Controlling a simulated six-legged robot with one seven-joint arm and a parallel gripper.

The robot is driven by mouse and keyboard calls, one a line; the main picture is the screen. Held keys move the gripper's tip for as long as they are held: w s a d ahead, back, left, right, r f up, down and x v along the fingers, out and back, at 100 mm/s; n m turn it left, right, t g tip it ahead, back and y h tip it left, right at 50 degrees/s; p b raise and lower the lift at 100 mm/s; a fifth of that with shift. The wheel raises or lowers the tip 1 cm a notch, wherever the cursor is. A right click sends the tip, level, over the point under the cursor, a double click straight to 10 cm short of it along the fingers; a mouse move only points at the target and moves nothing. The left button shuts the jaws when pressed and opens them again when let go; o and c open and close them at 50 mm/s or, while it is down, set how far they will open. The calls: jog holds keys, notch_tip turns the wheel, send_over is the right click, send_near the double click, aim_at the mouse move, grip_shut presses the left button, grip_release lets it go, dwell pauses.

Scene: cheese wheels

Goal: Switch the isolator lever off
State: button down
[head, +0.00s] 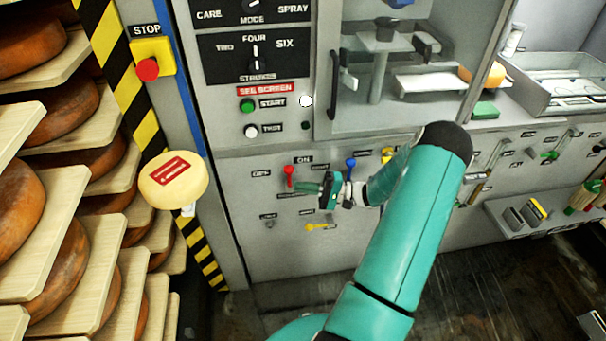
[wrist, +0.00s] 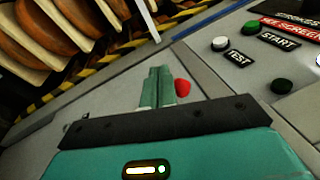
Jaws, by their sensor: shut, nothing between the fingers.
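A lever with a red knob (head: 289,170) stands upright on the grey lower panel (head: 262,240), just left of an ON label. Small labels around it are too blurred to read surely, so I cannot confirm which lever is the isolator. My gripper (head: 299,186) is shut and empty, its fingers pointing left, close beside the red lever's lower part. In the wrist view the shut fingers (wrist: 158,84) are just left of the red knob (wrist: 182,87). I cannot tell whether they touch it. The lever's stem is hidden in the wrist view.
A blue-knobbed lever (head: 350,163) stands right of my gripper, and a yellow lever (head: 320,227) lies below it. Above are the START button (head: 247,106) and TEST button (head: 250,131). A red STOP button (head: 148,69) and cheese shelves (head: 92,255) are at left.

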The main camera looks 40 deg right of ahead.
jog(key=s+d+f+m+t+h, duration=0.4)
jog(key=d+t, duration=0.3)
jog(key=shift+d+f+h, duration=0.35)
jog(key=shift+f+h, duration=0.05)
jog(key=x, duration=1)
